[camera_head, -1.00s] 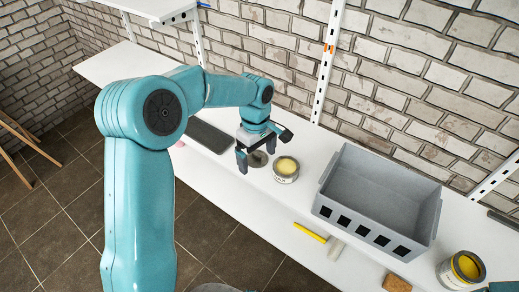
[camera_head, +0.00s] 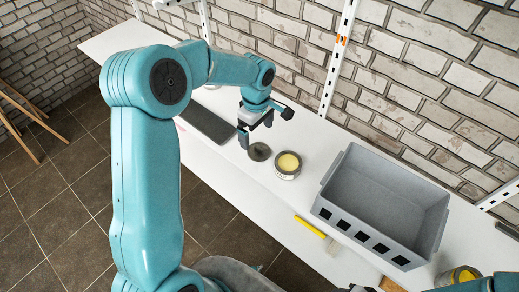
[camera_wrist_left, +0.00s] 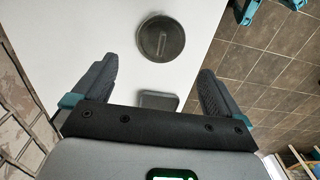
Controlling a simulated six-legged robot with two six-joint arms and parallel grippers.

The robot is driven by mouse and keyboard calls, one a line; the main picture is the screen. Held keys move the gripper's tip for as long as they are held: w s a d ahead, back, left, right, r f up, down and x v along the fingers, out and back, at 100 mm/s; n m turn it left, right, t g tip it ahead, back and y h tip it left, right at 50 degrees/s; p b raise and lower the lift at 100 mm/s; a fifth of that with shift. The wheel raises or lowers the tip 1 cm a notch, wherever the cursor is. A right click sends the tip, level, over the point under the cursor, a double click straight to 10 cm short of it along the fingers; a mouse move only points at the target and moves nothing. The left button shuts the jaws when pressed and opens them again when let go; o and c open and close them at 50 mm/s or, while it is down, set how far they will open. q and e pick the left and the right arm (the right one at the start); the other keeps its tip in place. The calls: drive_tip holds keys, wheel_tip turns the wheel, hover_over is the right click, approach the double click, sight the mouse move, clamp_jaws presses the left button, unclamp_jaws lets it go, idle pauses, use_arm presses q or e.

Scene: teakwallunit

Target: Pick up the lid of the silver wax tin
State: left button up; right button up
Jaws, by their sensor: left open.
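The wax tin (camera_head: 288,166) stands open on the white shelf, with yellow wax inside. Its dark grey round lid (camera_head: 259,152) lies flat on the shelf, just left of the tin. In the left wrist view the lid (camera_wrist_left: 161,38) shows whole, with a raised bar across its middle, beyond my fingertips. My left gripper (camera_head: 265,126) is open and empty, above and behind the lid. Its two fingers (camera_wrist_left: 154,88) are spread wide in the left wrist view. At the bottom right of the head view are dark and teal parts, perhaps my right arm; its jaws cannot be made out.
A grey crate (camera_head: 326,208) stands right of the tin. A dark flat slab (camera_head: 208,123) lies left of the lid. A yellow-handled tool (camera_head: 310,227) lies near the front edge. Another yellow-topped can (camera_head: 458,276) is at lower right. A brick wall backs the shelf.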

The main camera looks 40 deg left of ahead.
sight(258, 147)
use_arm(q)
drive_tip(key=shift+s+f, duration=0.2)
drive_tip(key=shift+f, duration=0.45)
drive_tip(key=shift+w+d+f+p, duration=0.15)
drive_tip(key=shift+f+p, duration=0.45)
drive_tip(key=shift+f, duration=2.1)
drive_tip(key=c, duration=0.9)
